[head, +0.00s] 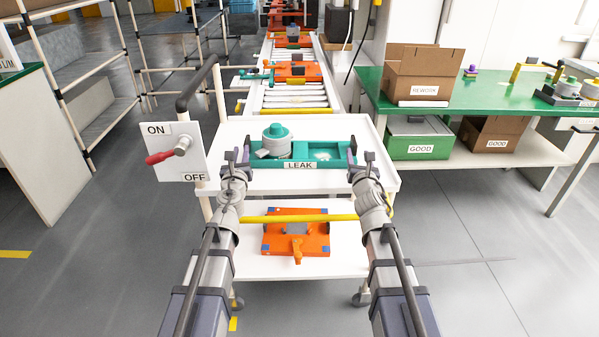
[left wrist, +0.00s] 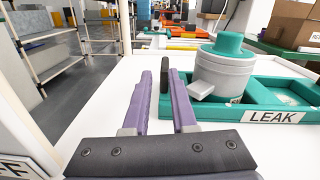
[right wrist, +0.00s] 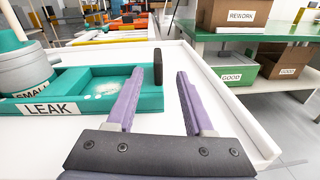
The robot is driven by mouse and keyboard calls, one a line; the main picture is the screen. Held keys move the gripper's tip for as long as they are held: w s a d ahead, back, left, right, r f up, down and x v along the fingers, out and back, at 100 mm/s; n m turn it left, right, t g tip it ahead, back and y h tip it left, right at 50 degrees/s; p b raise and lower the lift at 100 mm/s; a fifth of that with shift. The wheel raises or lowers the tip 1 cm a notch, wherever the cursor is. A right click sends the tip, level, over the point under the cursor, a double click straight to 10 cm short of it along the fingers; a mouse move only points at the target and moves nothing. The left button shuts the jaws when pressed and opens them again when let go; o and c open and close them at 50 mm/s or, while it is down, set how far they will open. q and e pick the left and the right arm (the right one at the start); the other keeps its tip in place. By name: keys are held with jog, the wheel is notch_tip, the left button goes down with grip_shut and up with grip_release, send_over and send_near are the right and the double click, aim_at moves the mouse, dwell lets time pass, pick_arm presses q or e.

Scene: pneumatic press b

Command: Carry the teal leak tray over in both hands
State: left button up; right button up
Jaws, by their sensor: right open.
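The teal leak tray (head: 335,161) sits on the top shelf of a white cart, with a LEAK label on its front and a black upright grip at each end. A grey cylinder with a teal cap (head: 276,141) stands in its left part and shows in the left wrist view (left wrist: 217,70). My left gripper (head: 237,157) is at the tray's left end; its purple fingers (left wrist: 163,75) are apart around the left grip's line, and I cannot tell whether they touch it. My right gripper (head: 358,160) is open at the right end, the black grip (right wrist: 157,67) showing between its fingertips.
The white cart (head: 370,183) has an orange fixture (head: 296,232) on its lower shelf and a yellow bar across its front. An ON/OFF lever panel (head: 178,153) stands left. A roller conveyor (head: 296,90) lies behind. A green table (head: 480,100) with a REWORK box is right.

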aim_at(247, 139)
pick_arm(q)
jog(key=shift+w+d+f+m+h, duration=0.15)
jog(key=shift+f+m+h, duration=0.15)
jog(key=shift+m, duration=0.25)
jog(key=shift+s+d+f+m+h, duration=0.1)
jog(key=shift+f+m+h, duration=0.15)
jog(key=shift+m, duration=0.3)
pick_arm(e)
jog(key=shift+w+n+t+y, duration=0.1)
jog(key=shift+n+t+y, duration=0.2)
jog(key=shift+n, duration=0.6)
pick_arm(q)
jog(key=shift+w, duration=0.15)
jog(key=w, duration=0.7)
jog(key=shift+w, duration=0.35)
pick_arm(e)
jog(key=w, duration=0.8)
jog(key=shift+s, duration=0.1)
pick_arm(q)
jog(key=shift+c, duration=0.2)
pick_arm(e)
jog(key=shift+c, duration=0.2)
pick_arm(q)
jog(key=c, duration=0.3)
pick_arm(e)
jog(key=c, duration=0.3)
pick_arm(q)
grip_shut()
pick_arm(e)
grip_shut()
